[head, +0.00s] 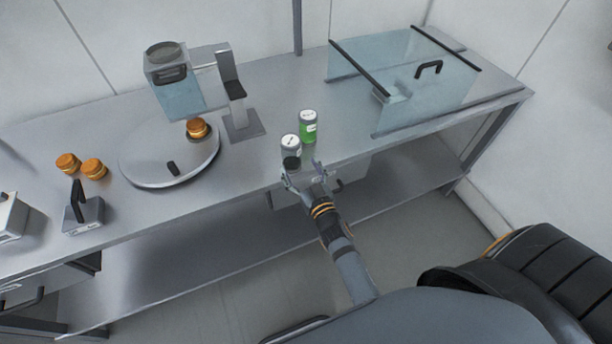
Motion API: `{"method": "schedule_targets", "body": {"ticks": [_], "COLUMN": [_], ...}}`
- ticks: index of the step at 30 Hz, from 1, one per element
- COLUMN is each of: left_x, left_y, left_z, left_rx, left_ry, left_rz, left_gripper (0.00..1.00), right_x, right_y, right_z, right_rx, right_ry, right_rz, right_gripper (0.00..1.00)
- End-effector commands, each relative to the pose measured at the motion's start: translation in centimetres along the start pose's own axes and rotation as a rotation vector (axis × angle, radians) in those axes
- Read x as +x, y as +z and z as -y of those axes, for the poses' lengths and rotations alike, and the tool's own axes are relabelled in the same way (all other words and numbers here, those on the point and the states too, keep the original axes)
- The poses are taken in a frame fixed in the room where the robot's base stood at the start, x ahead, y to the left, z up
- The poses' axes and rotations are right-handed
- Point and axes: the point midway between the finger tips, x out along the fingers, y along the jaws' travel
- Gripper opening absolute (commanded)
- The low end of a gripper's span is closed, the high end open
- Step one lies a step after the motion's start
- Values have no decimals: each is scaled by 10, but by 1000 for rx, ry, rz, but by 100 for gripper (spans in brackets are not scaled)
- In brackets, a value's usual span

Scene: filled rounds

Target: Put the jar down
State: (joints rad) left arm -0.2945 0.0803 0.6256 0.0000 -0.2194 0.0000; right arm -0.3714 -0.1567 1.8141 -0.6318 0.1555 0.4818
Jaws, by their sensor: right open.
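A jar with a white lid and dark contents (291,148) stands upright on the metal bench near its front edge. A second jar with a white lid and green contents (308,128) stands upright just behind it and to the right. My right gripper (302,172) is open at the bench's front edge, its fingers close in front of the dark jar. I cannot tell whether a finger touches the jar. My left gripper is not in view.
A round metal plate (150,160) bears an orange-brown round piece (197,127); two more (68,163) lie to its left. A dispenser with a clear hopper (180,98) stands behind. A glass-fronted case (400,85) fills the bench's right. Bench surface between is clear.

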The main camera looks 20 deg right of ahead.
Motion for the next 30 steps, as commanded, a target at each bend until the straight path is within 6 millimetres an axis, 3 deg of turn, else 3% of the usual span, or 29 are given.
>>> {"method": "schedule_targets", "body": {"ticks": [3, 9, 24, 26, 27, 29, 30], "left_x": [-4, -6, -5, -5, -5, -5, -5], "left_y": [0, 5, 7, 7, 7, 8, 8], "left_z": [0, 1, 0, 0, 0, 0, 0], "left_rx": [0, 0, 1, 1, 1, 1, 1], "left_ry": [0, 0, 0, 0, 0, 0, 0], "left_rz": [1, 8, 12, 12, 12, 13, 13], "left_gripper": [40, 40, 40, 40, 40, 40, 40], "right_x": [-29, -55, -59, -59, -61, -67, -75], "right_y": [0, 0, 1, 13, 31, 73, 110], "right_z": [0, 0, 0, 1, 1, 2, 1], "right_rx": [2, 1, 1, 2, 3, 4, 5], "right_ry": [1, 0, 0, -1, -2, -4, -4], "right_rz": [4, 0, 2, 26, 63, 154, 237], "right_gripper": [77, 77, 77, 77, 77, 77, 77]}}
